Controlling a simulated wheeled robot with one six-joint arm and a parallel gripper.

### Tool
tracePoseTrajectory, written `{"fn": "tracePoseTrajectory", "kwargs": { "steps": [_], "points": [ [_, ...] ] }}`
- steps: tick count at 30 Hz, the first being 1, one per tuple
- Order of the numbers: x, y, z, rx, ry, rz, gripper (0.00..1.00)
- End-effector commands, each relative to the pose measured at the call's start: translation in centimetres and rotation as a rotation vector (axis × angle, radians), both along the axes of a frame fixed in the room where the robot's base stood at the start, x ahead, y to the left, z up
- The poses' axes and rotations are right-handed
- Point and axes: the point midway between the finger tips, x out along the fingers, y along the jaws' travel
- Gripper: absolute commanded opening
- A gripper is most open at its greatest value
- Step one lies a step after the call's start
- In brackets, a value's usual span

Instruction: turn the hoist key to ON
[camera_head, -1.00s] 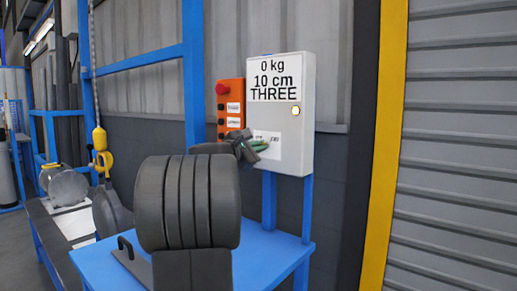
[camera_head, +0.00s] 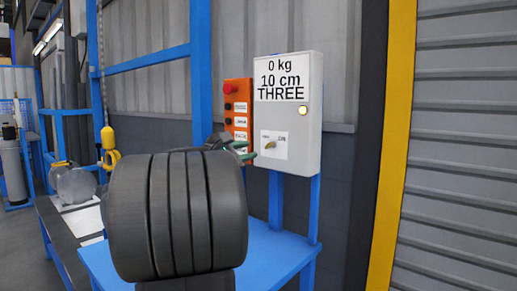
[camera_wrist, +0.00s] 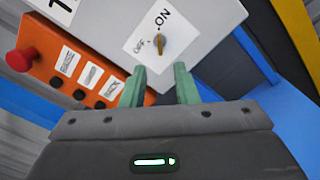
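The hoist key (camera_head: 269,145) is a small brass key in a white label on the front of a grey control box (camera_head: 311,140). In the wrist view the key (camera_wrist: 159,43) stands beside the printed words OFF and ON. I cannot tell for sure which mark it points to. My gripper (camera_wrist: 160,84) is open and empty, its two green fingers apart and short of the key, with the key beyond the gap between them. In the head view my gripper (camera_head: 243,151) is left of the key, partly hidden behind my arm.
An orange button panel (camera_head: 238,95) with a red button (camera_head: 229,87) is left of the box. The box display reads 0 kg, 10 cm, THREE, with a lit round lamp (camera_head: 303,110). A blue table (camera_head: 285,245) lies below.

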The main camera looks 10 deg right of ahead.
Motion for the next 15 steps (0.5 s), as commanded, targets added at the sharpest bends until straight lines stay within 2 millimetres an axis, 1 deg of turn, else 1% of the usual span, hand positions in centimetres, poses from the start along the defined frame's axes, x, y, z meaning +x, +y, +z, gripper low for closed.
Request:
{"fn": "tracePoseTrajectory", "kwargs": {
  "steps": [1,6,9,15],
  "points": [
    [-0.7,1.0,0.1,0.000,0.000,0.004,0.27],
    [-2.2,2.9,0.1,-0.001,0.000,0.002,0.27],
    [-2.7,3.5,0.0,-0.001,0.001,0.001,0.27],
    [-2.9,3.7,0.0,0.000,0.001,-0.001,0.27]
  ]
}}
